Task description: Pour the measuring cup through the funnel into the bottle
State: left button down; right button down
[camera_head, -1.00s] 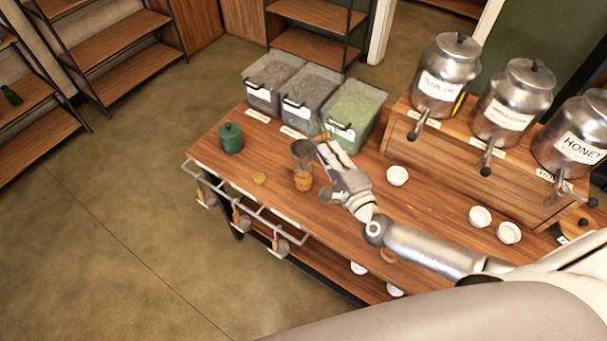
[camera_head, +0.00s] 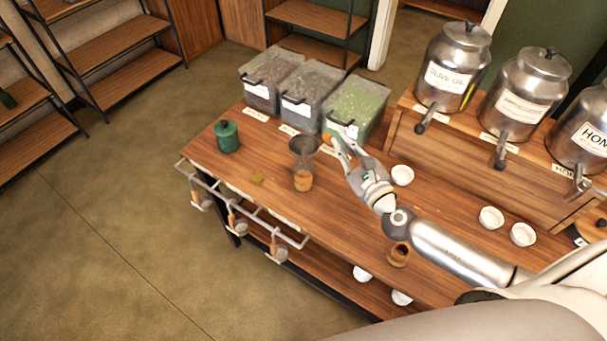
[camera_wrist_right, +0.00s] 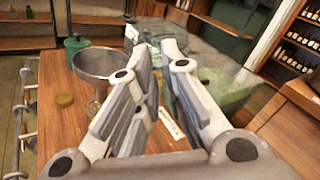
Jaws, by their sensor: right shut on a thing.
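An amber bottle (camera_head: 303,182) stands on the wooden table with a grey metal funnel (camera_head: 303,147) in its mouth. The funnel (camera_wrist_right: 97,65) also shows at left in the right wrist view, close beside my fingers. My right gripper (camera_head: 344,143) is just right of the funnel, in front of the green-filled bin. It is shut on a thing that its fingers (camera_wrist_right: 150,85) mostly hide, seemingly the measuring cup. The cup's outline and contents cannot be made out. The funnel and bottle look upright. My left gripper is not in view.
A green lidded jar (camera_head: 227,136) and a cork-like disc (camera_head: 257,177) are at left. Three clear bins, one green-filled (camera_head: 355,105), line the back. White bowls (camera_head: 402,175) and steel dispensers (camera_head: 452,70) are at right. Scoops hang from the front rail (camera_head: 245,205).

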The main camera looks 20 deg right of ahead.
notch_tip(320, 180, up, 4)
jog(key=p, duration=0.4)
jog(key=shift+r, duration=0.1)
jog(key=m+b, duration=0.1)
jog(key=m, duration=0.4)
jog(key=shift+b, duration=0.35)
